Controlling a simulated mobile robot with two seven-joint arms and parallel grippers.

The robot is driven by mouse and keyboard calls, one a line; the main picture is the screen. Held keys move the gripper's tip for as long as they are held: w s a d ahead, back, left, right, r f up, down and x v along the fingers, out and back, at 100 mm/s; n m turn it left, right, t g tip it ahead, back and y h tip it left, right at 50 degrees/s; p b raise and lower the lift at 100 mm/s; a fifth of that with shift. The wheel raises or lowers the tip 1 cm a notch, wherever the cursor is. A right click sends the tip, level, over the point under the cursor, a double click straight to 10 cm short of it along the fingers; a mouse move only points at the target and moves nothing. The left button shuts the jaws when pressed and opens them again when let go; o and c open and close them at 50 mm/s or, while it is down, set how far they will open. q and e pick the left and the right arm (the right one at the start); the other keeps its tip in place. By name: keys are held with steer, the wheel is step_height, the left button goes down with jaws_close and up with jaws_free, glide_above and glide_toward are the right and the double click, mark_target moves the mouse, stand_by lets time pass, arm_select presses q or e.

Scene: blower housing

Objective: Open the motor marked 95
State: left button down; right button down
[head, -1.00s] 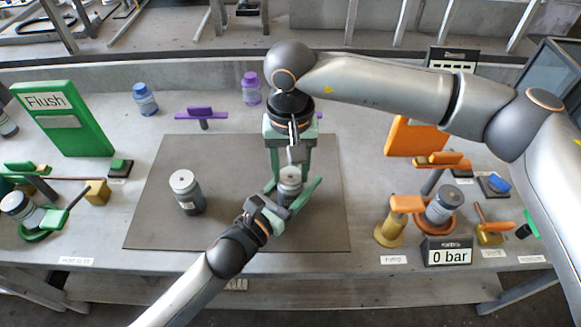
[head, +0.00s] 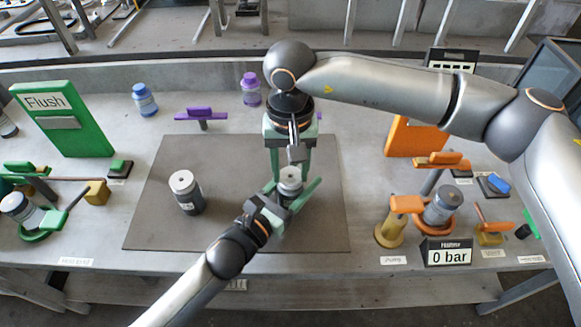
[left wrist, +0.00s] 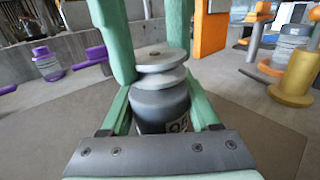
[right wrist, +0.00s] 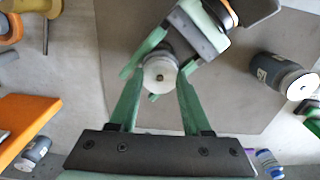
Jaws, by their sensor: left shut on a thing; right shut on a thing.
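A dark grey motor with a pale round top (head: 290,174) stands on the dark mat, with both grippers at it. In the left wrist view its body (left wrist: 160,103) carries a partly hidden label that seems to read 95. Above the body, a pale cap (left wrist: 155,57) sits over a second pale rim with a narrow neck between them. My left gripper (head: 284,198) is shut around the body from the front. My right gripper (head: 290,181) points down from above and is shut at the cap, which shows between its fingers in the right wrist view (right wrist: 159,76).
A second grey motor (head: 187,193) stands apart on the mat (head: 235,165), to the left. A green Flush panel (head: 62,118) is at the left, orange fixtures (head: 407,203) and a 0 bar display (head: 447,253) at the right. Blue and purple-topped bottles (head: 145,100) stand behind.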

mark_target(290, 176)
steer(key=shift+r, duration=0.1)
steer(key=shift+r, duration=1)
steer(key=shift+r, duration=2)
arm_select(q)
steer(key=shift+c, duration=0.2)
jaws_free()
